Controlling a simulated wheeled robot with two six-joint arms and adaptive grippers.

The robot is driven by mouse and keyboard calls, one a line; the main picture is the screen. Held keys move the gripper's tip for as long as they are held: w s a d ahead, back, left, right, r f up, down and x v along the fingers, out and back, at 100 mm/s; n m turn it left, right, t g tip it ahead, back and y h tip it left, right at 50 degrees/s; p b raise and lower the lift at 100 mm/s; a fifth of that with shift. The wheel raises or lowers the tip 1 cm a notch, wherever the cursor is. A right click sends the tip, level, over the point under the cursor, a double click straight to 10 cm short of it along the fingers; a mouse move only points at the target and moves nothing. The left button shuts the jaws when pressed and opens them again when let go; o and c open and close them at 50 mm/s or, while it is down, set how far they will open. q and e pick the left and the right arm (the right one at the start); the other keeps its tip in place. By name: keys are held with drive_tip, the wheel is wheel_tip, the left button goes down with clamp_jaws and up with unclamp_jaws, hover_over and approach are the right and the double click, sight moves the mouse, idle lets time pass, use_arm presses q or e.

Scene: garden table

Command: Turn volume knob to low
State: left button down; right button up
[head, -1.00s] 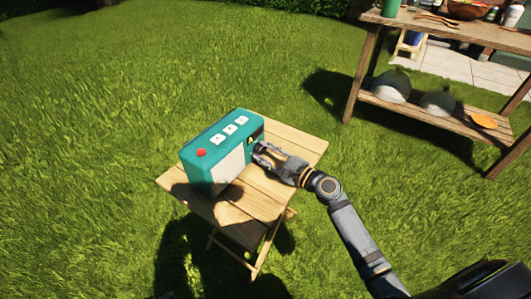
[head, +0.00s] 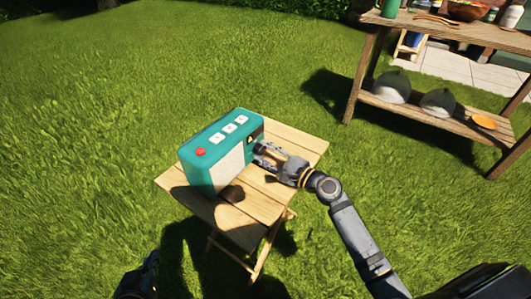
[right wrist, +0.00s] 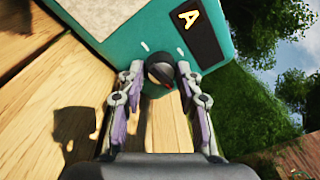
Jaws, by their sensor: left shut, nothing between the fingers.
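A teal radio (head: 200,174) with a pale speaker front stands on a small slatted wooden table (head: 290,135). Its dark round volume knob (right wrist: 157,66) shows in the right wrist view, with a small orange-red mark at its lower right and white ticks on the teal face beside it. My right gripper (head: 262,152) is at the radio's front right end. In the right wrist view its fingers (right wrist: 160,74) close in on both sides of the knob. My left gripper (head: 151,262) is partly in view at the bottom left, shut and empty, away from the radio.
The radio's top has a red button (head: 201,152) and several white buttons. A larger wooden table (head: 440,120) with bowls and bottles stands at the back right. Open grass surrounds the small table.

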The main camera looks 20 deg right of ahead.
drive_tip(key=o, duration=0.3)
drive_tip(key=v, duration=0.7)
drive_tip(key=shift+s+d, duration=0.15)
drive_tip(key=shift+s, duration=0.05)
idle(0.4)
